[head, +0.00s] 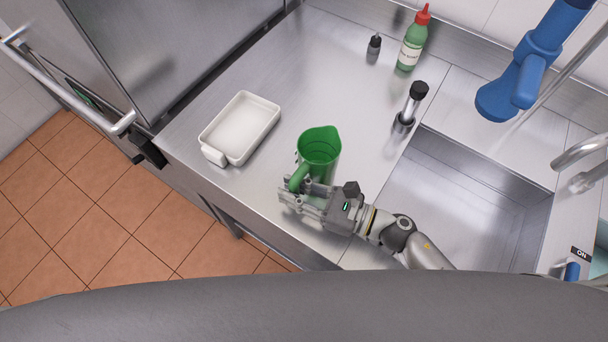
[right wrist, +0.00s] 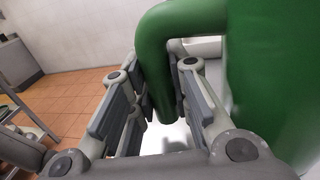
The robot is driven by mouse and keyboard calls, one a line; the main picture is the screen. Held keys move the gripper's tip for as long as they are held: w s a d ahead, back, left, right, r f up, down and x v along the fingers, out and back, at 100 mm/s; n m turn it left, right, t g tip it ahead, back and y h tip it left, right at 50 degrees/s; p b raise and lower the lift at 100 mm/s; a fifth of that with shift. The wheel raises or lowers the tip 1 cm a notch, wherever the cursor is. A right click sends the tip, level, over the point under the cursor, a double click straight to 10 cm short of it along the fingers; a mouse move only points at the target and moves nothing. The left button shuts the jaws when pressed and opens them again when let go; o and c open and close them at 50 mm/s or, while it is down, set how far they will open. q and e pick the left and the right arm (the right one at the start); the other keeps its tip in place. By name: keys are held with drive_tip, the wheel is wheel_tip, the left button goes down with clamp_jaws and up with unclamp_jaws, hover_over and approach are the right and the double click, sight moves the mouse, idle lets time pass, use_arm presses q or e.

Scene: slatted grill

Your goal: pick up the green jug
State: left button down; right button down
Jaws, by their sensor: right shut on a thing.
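The green jug (head: 320,146) is upright at the middle of the steel counter, its open top and spout facing up. Its handle (head: 298,178) points toward the front left. My right gripper (head: 297,191) is shut on this handle from the front. In the right wrist view, the green handle (right wrist: 158,70) runs down between the fingers, and the jug body (right wrist: 275,80) fills the right side. The jug's base is partly hidden, and I cannot tell whether it touches the counter. My left gripper is not in view.
A white tray (head: 270,119) lies left of the jug. A green bottle with a red cap (head: 411,48), a small dark-topped bottle (head: 374,46) and a black-topped shaker (head: 413,101) stand behind.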

drive_tip(key=shift+r, duration=0.15)
drive_tip(key=shift+r, duration=0.5)
drive_tip(key=s+d+r+b, duration=0.4)
drive_tip(key=s+d+r, duration=0.5)
drive_tip(key=d+r, duration=0.1)
drive_tip(key=shift+d+r, duration=0.3)
drive_tip(key=shift+r, duration=0.55)
drive_tip(key=shift+r, duration=0.1)
wheel_tip(320, 180, up, 5)
drive_tip(key=p, duration=0.4)
drive_tip(key=shift+s+p, duration=0.1)
drive_tip(key=shift+p, duration=0.3)
